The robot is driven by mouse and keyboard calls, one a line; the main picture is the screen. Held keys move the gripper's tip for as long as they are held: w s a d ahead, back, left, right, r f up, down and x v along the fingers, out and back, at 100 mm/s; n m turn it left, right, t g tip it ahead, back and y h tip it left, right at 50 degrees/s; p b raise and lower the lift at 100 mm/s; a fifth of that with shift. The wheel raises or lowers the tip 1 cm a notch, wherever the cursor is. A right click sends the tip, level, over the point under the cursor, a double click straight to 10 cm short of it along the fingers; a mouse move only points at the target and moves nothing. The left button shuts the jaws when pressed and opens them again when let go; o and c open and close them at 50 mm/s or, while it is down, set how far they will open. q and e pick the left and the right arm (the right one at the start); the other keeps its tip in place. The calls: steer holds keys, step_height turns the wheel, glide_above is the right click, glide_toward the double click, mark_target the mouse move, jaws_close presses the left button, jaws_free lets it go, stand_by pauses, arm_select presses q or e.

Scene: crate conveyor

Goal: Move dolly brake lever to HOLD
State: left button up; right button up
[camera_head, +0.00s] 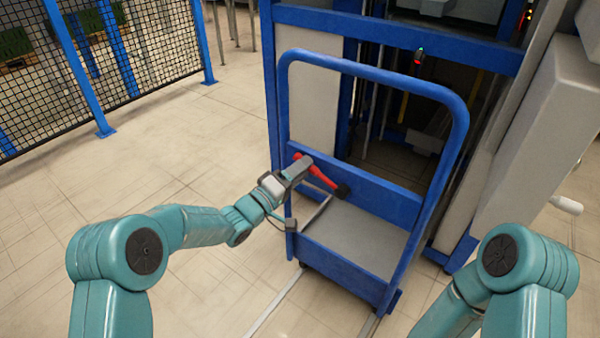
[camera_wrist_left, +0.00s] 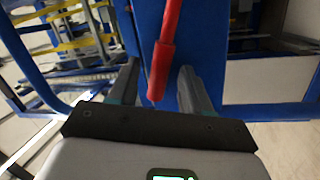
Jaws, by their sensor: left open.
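The blue dolly (camera_head: 372,85) stands at the centre, with a hooped handle frame and a grey deck (camera_head: 350,238). Its red brake lever (camera_head: 322,177) slopes across the blue crossbar, ending at a dark pivot (camera_head: 342,191) at its lower right. My left gripper (camera_head: 300,165) is at the lever's upper left end. In the left wrist view the red lever (camera_wrist_left: 162,60) runs down between the two open fingers (camera_wrist_left: 160,85), with gaps on both sides. No HOLD marking can be read. My right gripper is out of view; only part of that arm shows.
A blue-framed machine (camera_head: 400,40) stands right behind the dolly. A grey cabinet (camera_head: 535,130) is at the right, with a light handle (camera_head: 566,205). A mesh fence (camera_head: 110,50) is at the far left. The tiled floor (camera_head: 170,150) between is clear.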

arm_select(q)
steer(key=shift+c, duration=0.4)
jaws_close()
steer(key=shift+s+d+r+m+g+y+b, duration=0.35)
steer(key=shift+s+d+r+m, duration=0.8)
steer(key=shift+m, duration=1.2)
steer(key=shift+s+d+r+m+g+y+b, duration=0.2)
steer(key=shift+s+d+r+m+g, duration=0.45)
steer(key=shift+d+r+m, duration=1.3)
steer(key=shift+s+d+r+m+g+y+b, duration=0.1)
steer(key=shift+s+d+r+m+g+y, duration=0.55)
steer(key=shift+m, duration=2.15)
steer(key=shift+s+d+r+t+h, duration=0.1)
steer(key=shift+s+d+t+h, duration=0.25)
steer(key=shift+s+d, duration=0.1)
